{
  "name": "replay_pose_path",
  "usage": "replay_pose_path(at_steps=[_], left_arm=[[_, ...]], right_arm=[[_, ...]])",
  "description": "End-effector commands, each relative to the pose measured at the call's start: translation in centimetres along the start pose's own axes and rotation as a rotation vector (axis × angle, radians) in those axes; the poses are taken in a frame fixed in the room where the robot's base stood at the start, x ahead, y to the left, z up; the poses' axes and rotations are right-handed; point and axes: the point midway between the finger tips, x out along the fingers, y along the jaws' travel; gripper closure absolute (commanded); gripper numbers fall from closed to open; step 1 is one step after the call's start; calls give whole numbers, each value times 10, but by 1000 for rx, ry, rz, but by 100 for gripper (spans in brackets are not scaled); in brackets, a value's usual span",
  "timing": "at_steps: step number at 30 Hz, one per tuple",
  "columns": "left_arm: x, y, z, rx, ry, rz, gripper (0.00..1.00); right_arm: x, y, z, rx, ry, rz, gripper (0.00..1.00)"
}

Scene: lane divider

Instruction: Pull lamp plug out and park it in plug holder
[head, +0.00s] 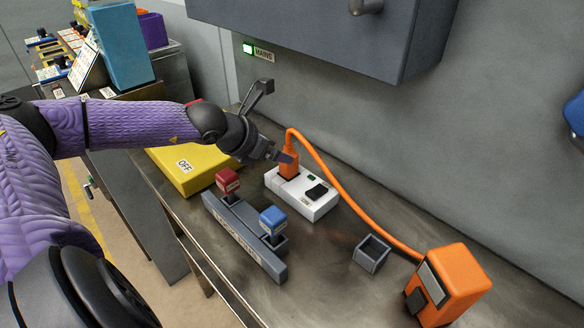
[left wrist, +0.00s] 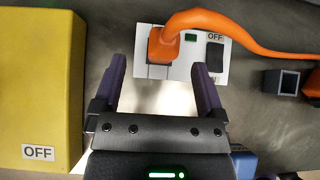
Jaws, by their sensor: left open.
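The orange lamp plug (head: 289,168) sits upright in the white socket block (head: 318,208), its cord arching up and right to the orange lamp (head: 459,272). The left wrist view shows the plug (left wrist: 161,50) in the socket block (left wrist: 225,70). My left gripper (head: 279,156) is beside the plug in the head view. In the left wrist view its jaws (left wrist: 158,68) are spread apart with the plug near the fingertips, between their lines; I see no grip on it. The small grey open-topped box (head: 371,254), seemingly the plug holder, looks empty. My right gripper is out of view.
A grey rack (head: 236,222) with a red block (head: 227,180) and a blue block (head: 273,220) stands in front of the socket. A yellow box (head: 183,168) marked OFF lies left. A grey cabinet (head: 320,30) hangs behind. Bench around the holder is clear.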

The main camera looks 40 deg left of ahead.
Motion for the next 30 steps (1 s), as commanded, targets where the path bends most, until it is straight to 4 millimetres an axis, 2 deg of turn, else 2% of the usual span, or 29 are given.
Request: replay_pose_path(at_steps=[5,12,20,30], left_arm=[[22,-3,-1,-7,-5,-6,9],[51,-4,1,-4,-3,-2,9],[54,-4,1,1,1,0,9],[53,-4,1,0,0,0,79]], right_arm=[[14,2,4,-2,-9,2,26],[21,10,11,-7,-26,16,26],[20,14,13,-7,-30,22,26],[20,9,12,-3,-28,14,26]])
